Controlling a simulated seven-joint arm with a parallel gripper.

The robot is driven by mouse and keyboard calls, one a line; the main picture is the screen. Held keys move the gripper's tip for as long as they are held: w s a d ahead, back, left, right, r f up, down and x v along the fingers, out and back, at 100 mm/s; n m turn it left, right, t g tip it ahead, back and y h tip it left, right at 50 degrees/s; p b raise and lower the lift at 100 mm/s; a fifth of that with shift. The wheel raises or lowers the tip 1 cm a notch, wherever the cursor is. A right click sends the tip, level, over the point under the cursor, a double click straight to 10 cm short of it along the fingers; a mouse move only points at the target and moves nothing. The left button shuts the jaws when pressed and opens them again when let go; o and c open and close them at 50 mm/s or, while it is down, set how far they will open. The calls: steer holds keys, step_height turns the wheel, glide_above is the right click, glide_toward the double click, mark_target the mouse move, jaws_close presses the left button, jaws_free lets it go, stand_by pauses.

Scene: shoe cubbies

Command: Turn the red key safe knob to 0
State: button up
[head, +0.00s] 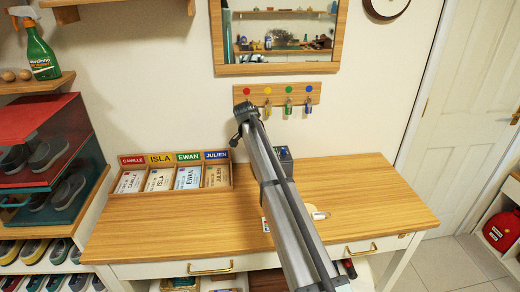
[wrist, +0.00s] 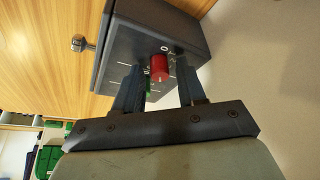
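The key safe (wrist: 125,48) is a dark grey box on the wooden table, seen close up in the wrist view. Its red knob (wrist: 160,68) sticks out from the face, with white marks around it and what looks like a 0 just above it. I cannot tell which mark the knob points to. My gripper (wrist: 160,78) is open, with one finger on each side of the knob; contact is not clear. In the head view, part of the key safe (head: 284,158) shows behind my arm, which hides the knob and gripper.
The wooden table (head: 150,225) has a rack of name cards (head: 172,178) at left. Keys hang from a colour-dotted board (head: 278,96) on the wall behind. A pale tag (head: 320,215) lies right of my arm. The table's right side is clear.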

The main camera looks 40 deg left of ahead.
jaws_close()
